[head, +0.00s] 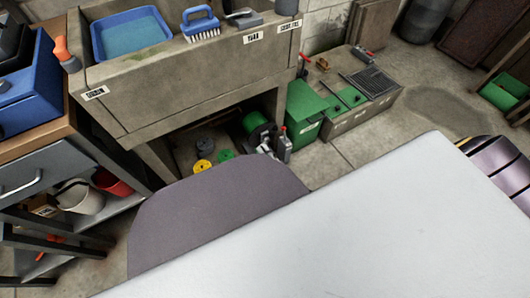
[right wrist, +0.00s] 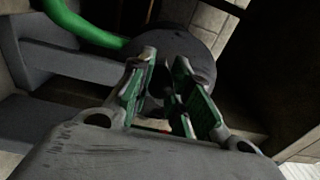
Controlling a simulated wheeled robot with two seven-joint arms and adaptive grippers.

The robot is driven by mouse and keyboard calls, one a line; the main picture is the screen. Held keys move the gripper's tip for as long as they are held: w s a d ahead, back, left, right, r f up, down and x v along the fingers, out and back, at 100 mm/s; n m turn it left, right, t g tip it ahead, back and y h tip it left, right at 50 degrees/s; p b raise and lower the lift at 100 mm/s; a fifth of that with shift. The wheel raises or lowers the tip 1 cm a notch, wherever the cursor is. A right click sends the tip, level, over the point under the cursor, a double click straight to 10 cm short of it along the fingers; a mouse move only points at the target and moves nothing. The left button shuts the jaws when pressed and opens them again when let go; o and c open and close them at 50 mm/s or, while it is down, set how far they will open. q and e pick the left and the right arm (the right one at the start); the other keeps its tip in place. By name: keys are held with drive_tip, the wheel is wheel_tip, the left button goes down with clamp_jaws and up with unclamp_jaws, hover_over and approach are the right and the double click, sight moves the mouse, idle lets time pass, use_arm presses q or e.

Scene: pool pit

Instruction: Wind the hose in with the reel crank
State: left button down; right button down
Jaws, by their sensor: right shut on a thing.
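The hose reel (head: 256,122) sits low under the concrete trough, with green showing on its round drum. My right gripper (head: 274,148) is beside it, small and partly hidden in the head view. In the right wrist view my right gripper (right wrist: 168,98) has its green-padded fingers closed around a dark, narrow piece at the reel, which looks like the crank handle; the fingers hide most of it. A dark round part of the reel (right wrist: 198,62) lies just beyond the fingertips. The green hose (right wrist: 82,28) curves in at upper left. My left gripper is not in view.
The concrete trough (head: 190,75) overhangs the reel, with a blue tray (head: 131,34) and blue brush (head: 200,23) on top. Green boxes (head: 304,110) stand close to the right. Yellow and green discs (head: 203,166) lie under the trough. A workbench (head: 50,150) stands at left.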

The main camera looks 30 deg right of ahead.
drive_tip(key=shift+a+r+m, duration=0.1)
drive_tip(key=shift+r+m, duration=0.15)
drive_tip(key=shift+m, duration=0.4)
drive_tip(key=shift+r+m, duration=0.25)
drive_tip(key=shift+m, duration=0.4)
drive_tip(key=c, duration=1.3)
unclamp_jaws()
drive_tip(key=shift+s, duration=0.15)
drive_tip(key=shift+s+d, duration=0.2)
drive_tip(key=shift+s, duration=3.4)
